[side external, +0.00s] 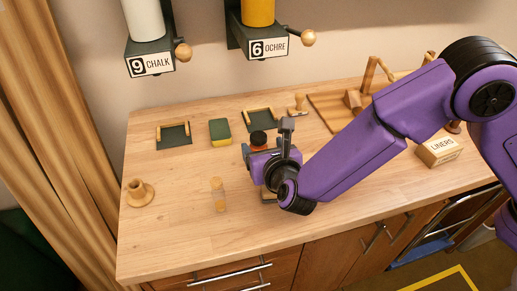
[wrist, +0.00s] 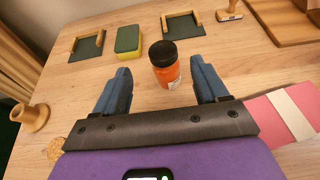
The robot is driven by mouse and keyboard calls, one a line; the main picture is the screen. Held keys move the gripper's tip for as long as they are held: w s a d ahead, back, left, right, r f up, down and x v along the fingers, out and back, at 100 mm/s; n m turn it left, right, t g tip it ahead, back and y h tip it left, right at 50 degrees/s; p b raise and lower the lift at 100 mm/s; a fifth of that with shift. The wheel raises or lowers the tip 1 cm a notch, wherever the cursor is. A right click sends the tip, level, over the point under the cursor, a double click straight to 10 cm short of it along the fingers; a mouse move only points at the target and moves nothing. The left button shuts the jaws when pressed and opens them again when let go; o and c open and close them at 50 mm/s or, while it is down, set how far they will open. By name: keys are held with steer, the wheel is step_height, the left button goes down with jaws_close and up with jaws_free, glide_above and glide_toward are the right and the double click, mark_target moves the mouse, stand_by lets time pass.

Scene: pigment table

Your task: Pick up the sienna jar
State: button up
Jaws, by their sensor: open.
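An orange jar with a black lid, which looks like the sienna jar (wrist: 165,72), stands upright on the wooden table in the wrist view. Its label is too small to read. In the side view the jar (side external: 258,139) is partly hidden behind my gripper (side external: 263,152). My gripper (wrist: 161,78) is open and empty, its two blue fingers low over the table. The jar stands between and slightly beyond the fingertips in the wrist view, with a visible gap to the left finger and a smaller one to the right.
Behind the jar are a green and yellow sponge (side external: 220,132) and two dark trays with wooden handles (side external: 174,134). A pink banded packet (wrist: 286,117) lies right of the gripper. A LINERS box (side external: 438,150) is right.

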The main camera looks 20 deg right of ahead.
mark_target(260, 140)
steer(key=shift+d+x, duration=0.2)
steer(key=shift+x, duration=2.7)
steer(key=shift+c, duration=0.3)
steer(key=shift+s, duration=0.1)
steer(key=c, duration=1.2)
